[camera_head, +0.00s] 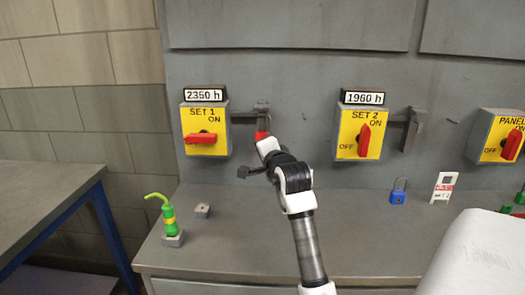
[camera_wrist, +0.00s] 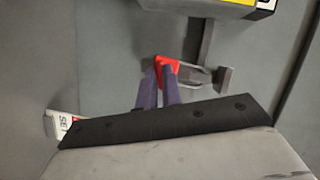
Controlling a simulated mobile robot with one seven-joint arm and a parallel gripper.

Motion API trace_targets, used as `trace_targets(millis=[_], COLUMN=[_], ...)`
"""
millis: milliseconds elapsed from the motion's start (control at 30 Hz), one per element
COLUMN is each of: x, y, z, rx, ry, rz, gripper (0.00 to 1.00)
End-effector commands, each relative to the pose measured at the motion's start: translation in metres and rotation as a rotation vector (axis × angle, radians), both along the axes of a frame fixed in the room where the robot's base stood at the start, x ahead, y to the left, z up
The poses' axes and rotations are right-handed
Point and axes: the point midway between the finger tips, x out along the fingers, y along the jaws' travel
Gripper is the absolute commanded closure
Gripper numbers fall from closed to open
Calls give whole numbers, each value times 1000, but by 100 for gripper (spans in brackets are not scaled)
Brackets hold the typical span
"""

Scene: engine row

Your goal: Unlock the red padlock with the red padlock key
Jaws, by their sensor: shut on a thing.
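The red padlock (camera_wrist: 167,65) shows in the wrist view with its pale shackle (camera_wrist: 192,75) running to the grey hasp (camera_wrist: 223,80). In the head view, a little of its red body (camera_head: 262,135) shows below the hasp (camera_head: 262,108) beside the SET 1 switch box. My gripper (camera_wrist: 160,90) is at the padlock, its two purple fingers close together with a narrow gap. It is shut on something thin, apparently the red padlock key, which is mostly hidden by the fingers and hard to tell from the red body. How deep the key sits cannot be seen.
The SET 1 switch box (camera_head: 205,128) is just left of my gripper; the SET 2 box (camera_head: 361,132) is to the right. A blue padlock (camera_head: 398,193), a white tag (camera_head: 443,186) and a green oil can (camera_head: 168,218) stand on the grey bench (camera_head: 230,240).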

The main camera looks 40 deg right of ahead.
Motion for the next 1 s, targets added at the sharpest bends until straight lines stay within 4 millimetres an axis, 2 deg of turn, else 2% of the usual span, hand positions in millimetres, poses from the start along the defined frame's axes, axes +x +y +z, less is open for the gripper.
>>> trace_targets(millis=[1000], x=[-27], y=[29], z=[0], rx=[0], ry=[0], rz=[-1], gripper=[100])
